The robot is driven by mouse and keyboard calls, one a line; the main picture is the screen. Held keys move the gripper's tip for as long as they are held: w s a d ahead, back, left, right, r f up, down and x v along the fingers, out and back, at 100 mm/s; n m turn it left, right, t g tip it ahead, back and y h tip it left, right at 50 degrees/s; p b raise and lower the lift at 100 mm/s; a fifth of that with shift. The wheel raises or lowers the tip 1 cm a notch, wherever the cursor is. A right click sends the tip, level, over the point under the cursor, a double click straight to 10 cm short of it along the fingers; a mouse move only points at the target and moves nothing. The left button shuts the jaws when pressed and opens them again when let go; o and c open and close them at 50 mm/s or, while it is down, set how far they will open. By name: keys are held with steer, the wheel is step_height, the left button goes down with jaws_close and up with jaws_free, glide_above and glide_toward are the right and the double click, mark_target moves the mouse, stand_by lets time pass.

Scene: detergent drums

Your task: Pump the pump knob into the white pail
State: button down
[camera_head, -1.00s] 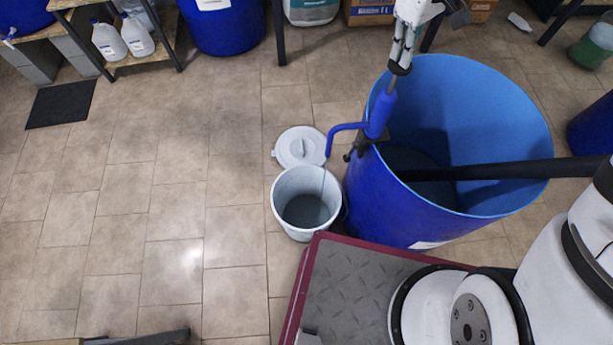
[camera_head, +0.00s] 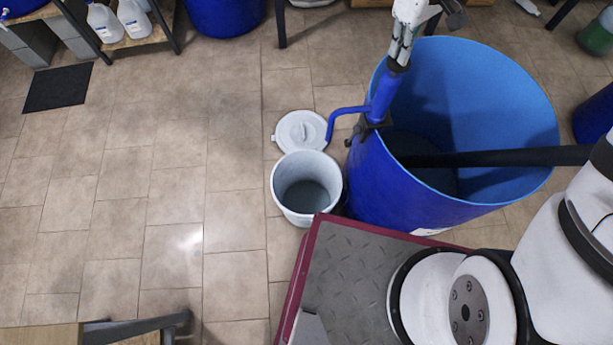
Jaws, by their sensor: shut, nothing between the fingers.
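The blue hand pump (camera_head: 382,97) is fixed to the near left rim of a large open blue drum (camera_head: 405,190). The pail stands upright and open on the floor, left of the drum, with a grey-blue bottom or content; I cannot tell which. The dark pump knob (camera_head: 397,67) is at the pump's top, close above the blue body. My gripper (camera_head: 400,54) is shut, with its fingertips on or just above the knob. The knob is partly hidden by the fingers.
A white lid (camera_head: 301,132) lies on the floor behind the pail. A blue drum (camera_head: 224,12) and white jugs (camera_head: 133,20) are at the back.

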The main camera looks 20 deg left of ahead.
step_height(320, 180, up, 12)
steer(key=p, duration=0.3)
stand_by(0.8)
stand_by(0.5)
steer(key=shift+r+p, duration=0.55)
steer(key=shift+r, duration=2.35)
steer(key=s+d+r+m+t+b, duration=0.1)
steer(key=s+d+r+m+t, duration=0.3)
steer(key=s+d+r, duration=0.5)
steer(key=s+d+f+m+b, duration=0.1)
steer(key=s+d+m, duration=0.1)
steer(key=s, duration=0.5)
steer(key=s+d+f+m+t, duration=0.1)
steer(key=s+d+f+m, duration=0.1)
steer(key=s+m, duration=0.2)
steer(key=s, duration=0.3)
steer(key=shift+s+m+t+b, duration=0.2)
steer(key=shift+m+t+b, duration=0.1)
steer(key=shift+b, duration=0.1)
